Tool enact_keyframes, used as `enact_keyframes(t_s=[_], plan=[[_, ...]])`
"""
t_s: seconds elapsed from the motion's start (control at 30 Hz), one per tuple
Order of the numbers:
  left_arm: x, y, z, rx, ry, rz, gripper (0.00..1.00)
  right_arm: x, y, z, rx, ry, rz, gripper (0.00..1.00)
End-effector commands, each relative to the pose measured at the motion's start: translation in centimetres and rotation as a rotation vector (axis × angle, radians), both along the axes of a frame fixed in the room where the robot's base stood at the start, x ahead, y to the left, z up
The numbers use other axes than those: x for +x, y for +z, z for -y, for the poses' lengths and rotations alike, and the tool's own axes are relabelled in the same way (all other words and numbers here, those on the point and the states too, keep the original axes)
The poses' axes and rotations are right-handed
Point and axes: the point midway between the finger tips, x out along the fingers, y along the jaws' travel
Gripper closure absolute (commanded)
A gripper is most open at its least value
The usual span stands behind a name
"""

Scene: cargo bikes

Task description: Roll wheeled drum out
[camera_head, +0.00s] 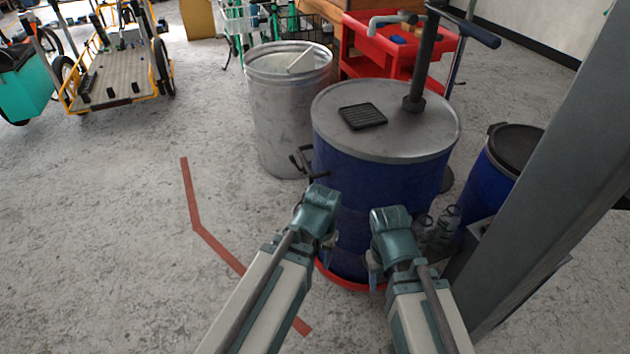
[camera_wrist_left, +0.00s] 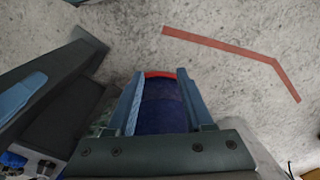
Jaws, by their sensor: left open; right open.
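The wheeled drum (camera_head: 375,195) is blue with a grey metal lid and stands upright on a red base (camera_head: 345,281), whose wheels I cannot make out. A hand pump stands on its lid beside a small black grate (camera_head: 362,116). My left gripper (camera_head: 327,240) is open at the drum's near left side. In the left wrist view the drum's blue wall (camera_wrist_left: 162,108) and a red edge show between its two fingers; I cannot tell whether they touch. My right gripper (camera_head: 376,262) is open at the drum's near side, its fingertips partly hidden by its own body.
A galvanized bin (camera_head: 275,120) stands close behind the drum's left. A smaller blue drum (camera_head: 495,170), clear bottles (camera_head: 440,225) and a grey post (camera_head: 550,190) crowd the right. A red cart (camera_head: 390,50) is behind. Floor with a red tape line (camera_head: 190,195) is open at left.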

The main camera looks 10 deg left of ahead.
Motion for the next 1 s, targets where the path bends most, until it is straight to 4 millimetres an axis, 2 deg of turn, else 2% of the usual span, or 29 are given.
enact_keyframes(t_s=[0.03, 0.2, 0.4, 0.57, 0.6, 0.67, 0.8, 0.9, 1.0], plan=[[0.4, -3.5, -0.6, 0.0, 0.011, 0.008, 0.48, 0.0, -3.5, 0.0, 0.0, 0.001, 0.0, 0.5], [1.6, -8.9, -2.5, 0.016, 0.019, 0.037, 0.48, 0.0, -8.9, 0.0, -0.001, 0.003, 0.001, 0.5], [3.4, -14.3, -5.4, 0.094, -0.038, 0.091, 0.48, 0.0, -14.6, 0.0, -0.001, 0.006, 0.002, 0.5], [6.1, -17.2, -8.4, 0.263, -0.206, 0.151, 0.48, 0.1, -18.6, 0.0, -0.001, 0.008, 0.002, 0.5], [7.1, -17.3, -9.3, 0.341, -0.287, 0.167, 0.48, 0.1, -19.4, 0.0, -0.001, 0.008, 0.002, 0.5], [8.6, -16.5, -10.3, 0.459, -0.413, 0.184, 0.48, 0.1, -19.6, 0.0, -0.001, 0.009, 0.002, 0.5], [12.2, -13.2, -11.5, 0.754, -0.72, 0.181, 0.48, 0.1, -19.9, 0.0, -0.001, 0.009, 0.002, 0.5], [14.8, -9.7, -11.1, 0.998, -0.962, 0.14, 0.48, 0.1, -19.9, 0.0, -0.001, 0.009, 0.002, 0.5], [17.3, -5.9, -9.6, 1.251, -1.191, 0.064, 0.48, 0.1, -19.9, 0.0, -0.001, 0.009, 0.002, 0.5]])
